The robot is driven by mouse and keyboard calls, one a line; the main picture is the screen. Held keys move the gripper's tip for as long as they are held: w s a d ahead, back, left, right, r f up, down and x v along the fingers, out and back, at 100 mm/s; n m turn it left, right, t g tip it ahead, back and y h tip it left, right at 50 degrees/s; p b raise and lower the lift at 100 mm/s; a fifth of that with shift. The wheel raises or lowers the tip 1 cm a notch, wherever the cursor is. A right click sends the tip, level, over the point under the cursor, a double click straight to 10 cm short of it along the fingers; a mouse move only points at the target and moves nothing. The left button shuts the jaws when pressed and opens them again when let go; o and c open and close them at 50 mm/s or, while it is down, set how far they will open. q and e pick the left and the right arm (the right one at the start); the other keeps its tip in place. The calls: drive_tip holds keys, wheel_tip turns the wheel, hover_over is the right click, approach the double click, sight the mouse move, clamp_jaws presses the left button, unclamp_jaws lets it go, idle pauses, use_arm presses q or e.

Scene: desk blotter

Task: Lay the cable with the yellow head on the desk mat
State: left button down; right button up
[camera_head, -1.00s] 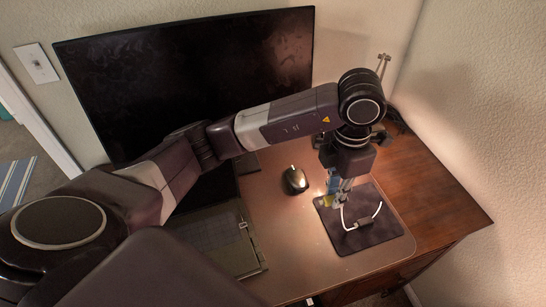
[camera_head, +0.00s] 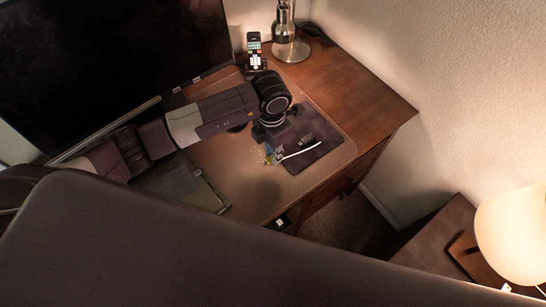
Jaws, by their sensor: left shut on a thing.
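The dark square mat (camera_head: 325,158) lies on the brown blotter (camera_head: 225,160) near the desk's right side. My left gripper (camera_head: 272,157) is shut at the mat's left part, pointing down. It holds the cable, whose white cord (camera_head: 303,151) runs right from the fingers across the mat. A small dark piece (camera_head: 307,139) shows near the cord, over the mat. A bit of yellow (camera_head: 268,149) shows at the fingers. Whether the cable touches the mat is unclear. My right gripper is not in view.
A cordless phone (camera_head: 254,52) and a lamp base (camera_head: 291,50) stand at the back. A monitor (camera_head: 100,60) fills the left rear. A dark flat folder-like item (camera_head: 175,190) lies on the blotter's left. The bare wood (camera_head: 355,100) at right is clear.

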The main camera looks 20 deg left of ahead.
use_arm(q)
wheel_tip(320, 180, down, 4)
drive_tip(key=shift+p, duration=0.3)
drive_tip(key=shift+f, duration=0.2)
drive_tip(key=c, duration=1.9)
unclamp_jaws()
drive_tip(key=shift+r, duration=0.2)
